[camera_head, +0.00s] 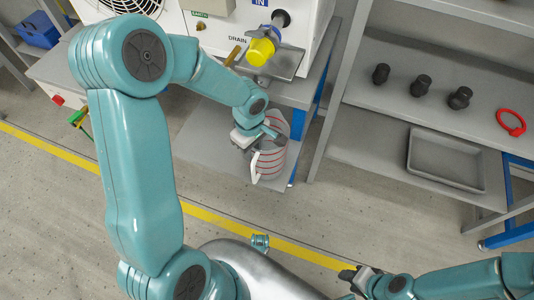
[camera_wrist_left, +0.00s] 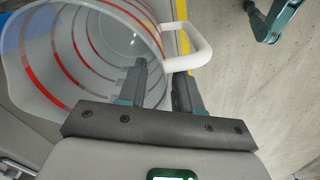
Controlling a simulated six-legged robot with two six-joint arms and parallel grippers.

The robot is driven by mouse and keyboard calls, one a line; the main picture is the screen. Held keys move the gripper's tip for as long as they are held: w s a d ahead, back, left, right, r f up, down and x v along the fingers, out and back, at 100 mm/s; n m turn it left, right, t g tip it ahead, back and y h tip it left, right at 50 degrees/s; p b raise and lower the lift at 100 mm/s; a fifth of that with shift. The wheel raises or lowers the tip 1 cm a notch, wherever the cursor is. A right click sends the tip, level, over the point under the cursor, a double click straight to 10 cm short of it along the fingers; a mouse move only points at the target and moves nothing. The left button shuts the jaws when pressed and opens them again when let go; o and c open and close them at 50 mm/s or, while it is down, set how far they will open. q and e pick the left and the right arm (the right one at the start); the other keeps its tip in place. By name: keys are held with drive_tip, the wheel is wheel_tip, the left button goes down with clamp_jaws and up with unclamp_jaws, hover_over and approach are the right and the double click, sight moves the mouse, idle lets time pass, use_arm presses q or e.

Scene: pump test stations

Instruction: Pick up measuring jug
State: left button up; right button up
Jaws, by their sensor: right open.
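The measuring jug (camera_head: 272,162) is clear with red rings and a white handle, and stands on the low grey shelf under the pump station. In the left wrist view the jug (camera_wrist_left: 75,50) fills the upper left, its mouth facing the camera, with its handle (camera_wrist_left: 190,48) at upper right. My left gripper (camera_head: 262,138) is at the jug's rim. Its fingers (camera_wrist_left: 160,85) are apart; one appears over or inside the mouth, the other outside near the handle. Contact with the wall cannot be told. My right gripper (camera_head: 350,276) is open and empty over the floor, far from the jug.
A yellow-capped drain fitting (camera_head: 260,51) projects above a small metal tray (camera_head: 285,62) near the left arm. A shelf rack at right holds black fittings (camera_head: 420,85), a red ring (camera_head: 511,122) and a grey tray (camera_head: 445,160). The floor in front is clear.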

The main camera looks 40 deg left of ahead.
use_arm(q)
drive_tip(key=shift+s+r, duration=0.1)
clamp_jaws()
drive_tip(key=shift+d, duration=0.1)
idle(1.2)
